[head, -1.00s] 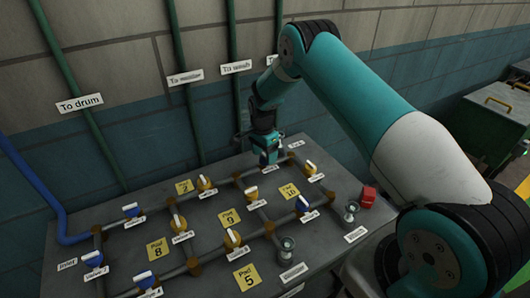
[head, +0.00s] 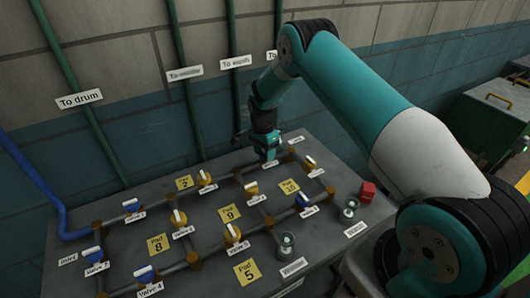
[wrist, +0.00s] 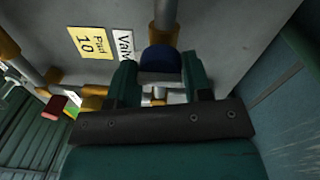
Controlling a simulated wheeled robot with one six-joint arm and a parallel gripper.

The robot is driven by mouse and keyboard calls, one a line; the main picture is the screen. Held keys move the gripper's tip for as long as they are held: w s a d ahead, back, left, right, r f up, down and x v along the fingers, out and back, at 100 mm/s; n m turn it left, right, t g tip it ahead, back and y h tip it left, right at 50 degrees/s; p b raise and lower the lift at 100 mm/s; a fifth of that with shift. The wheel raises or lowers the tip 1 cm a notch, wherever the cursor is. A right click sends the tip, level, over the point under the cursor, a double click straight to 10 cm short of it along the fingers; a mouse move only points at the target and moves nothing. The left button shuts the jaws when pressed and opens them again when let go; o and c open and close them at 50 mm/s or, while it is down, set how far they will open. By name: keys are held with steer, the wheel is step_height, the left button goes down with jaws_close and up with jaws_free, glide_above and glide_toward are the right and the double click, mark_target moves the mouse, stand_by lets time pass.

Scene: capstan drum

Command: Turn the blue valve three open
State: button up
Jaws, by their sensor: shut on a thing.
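My gripper (head: 268,154) reaches down to the far side of the bench, over a valve on the back pipe. In the wrist view my gripper (wrist: 159,78) has its two green fingers on either side of a blue valve handle (wrist: 160,58), shut on it.
Other blue valves (head: 131,205) (head: 303,200) and several yellow ones (head: 206,178) stand on the pipe grid. Several vertical green pipes (head: 85,120) run up the wall behind.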

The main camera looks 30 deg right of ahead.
mark_target(261, 155)
steer(key=n+b, duration=0.3)
steer(key=shift+w+f, duration=0.1)
steer(key=n+b, duration=0.3)
steer(key=n, duration=0.3)
steer(key=shift+h, duration=0.3)
steer(key=n+b, duration=0.1)
steer(key=n, duration=0.3)
steer(key=shift+a+t+b, duration=0.1)
steer(key=shift+t+b, duration=0.3)
steer(key=shift+r+n+b, duration=0.2)
steer(key=shift+n+b, duration=0.25)
steer(key=shift+n, duration=1.75)
steer(key=o, duration=0.9)
steer(key=shift+a, duration=0.1)
steer(key=r+b, duration=0.1)
steer(key=r, duration=1)
steer(key=a+r+b, duration=0.1)
steer(key=r, duration=0.5)
steer(key=shift+s+r+b, duration=0.15)
steer(key=shift+s+b, duration=0.15)
steer(key=shift+b, duration=0.05)
